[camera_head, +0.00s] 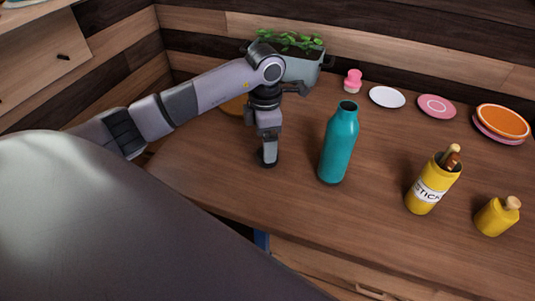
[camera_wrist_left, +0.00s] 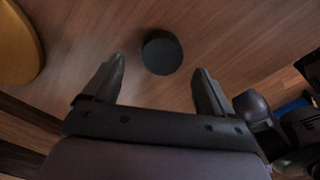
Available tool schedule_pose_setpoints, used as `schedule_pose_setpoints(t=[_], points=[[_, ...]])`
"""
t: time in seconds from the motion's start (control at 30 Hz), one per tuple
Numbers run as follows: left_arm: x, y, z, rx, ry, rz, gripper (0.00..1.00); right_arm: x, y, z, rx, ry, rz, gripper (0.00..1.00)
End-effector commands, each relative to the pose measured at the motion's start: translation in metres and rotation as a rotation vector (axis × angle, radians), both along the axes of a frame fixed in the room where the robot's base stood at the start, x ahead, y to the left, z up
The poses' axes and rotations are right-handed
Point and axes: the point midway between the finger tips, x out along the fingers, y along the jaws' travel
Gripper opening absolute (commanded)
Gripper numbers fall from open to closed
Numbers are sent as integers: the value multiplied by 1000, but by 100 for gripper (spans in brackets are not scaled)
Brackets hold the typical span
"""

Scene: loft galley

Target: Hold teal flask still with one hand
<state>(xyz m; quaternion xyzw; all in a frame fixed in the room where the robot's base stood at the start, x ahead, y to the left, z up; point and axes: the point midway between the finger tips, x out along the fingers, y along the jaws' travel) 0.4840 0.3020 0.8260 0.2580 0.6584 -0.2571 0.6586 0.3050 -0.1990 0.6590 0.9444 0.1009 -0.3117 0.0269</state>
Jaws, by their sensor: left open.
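The teal flask (camera_head: 339,145) stands upright on the wooden table, its dark mouth facing up. My left gripper (camera_head: 268,158) reaches down toward the table to the left of the flask, with a gap between them. In the left wrist view my left gripper (camera_wrist_left: 158,68) has its two fingers spread, with nothing held between them. A dark round shape (camera_wrist_left: 162,52) shows just ahead of the fingers; I cannot tell what it is. No teal shows in the wrist view. My right gripper is not in view.
A grey planter (camera_head: 303,67) stands at the back. A pink item (camera_head: 353,81), a white plate (camera_head: 387,97), a pink plate (camera_head: 437,106) and an orange plate (camera_head: 503,121) are toward the back right.

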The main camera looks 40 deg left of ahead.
Motion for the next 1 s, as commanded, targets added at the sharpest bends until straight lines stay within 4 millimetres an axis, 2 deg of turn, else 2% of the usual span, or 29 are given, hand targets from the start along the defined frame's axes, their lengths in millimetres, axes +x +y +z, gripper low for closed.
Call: schedule_pose_setpoints(t=[0.1, 0.27, 0.67, 0.83, 0.87, 1.0], points=[[-1, -3, -21, -3, 7, -1, 85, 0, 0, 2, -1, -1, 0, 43], [0, -3, -40, -2, 3, 1, 85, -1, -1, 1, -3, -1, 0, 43], [0, -2, -43, -1, 0, -1, 85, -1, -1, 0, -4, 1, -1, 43], [0, -2, -43, -1, 1, -1, 33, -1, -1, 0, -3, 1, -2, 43], [0, -2, -43, -1, 0, -1, 27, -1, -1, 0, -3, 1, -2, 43], [0, -2, -43, -1, 0, -1, 27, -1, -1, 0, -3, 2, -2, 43]])
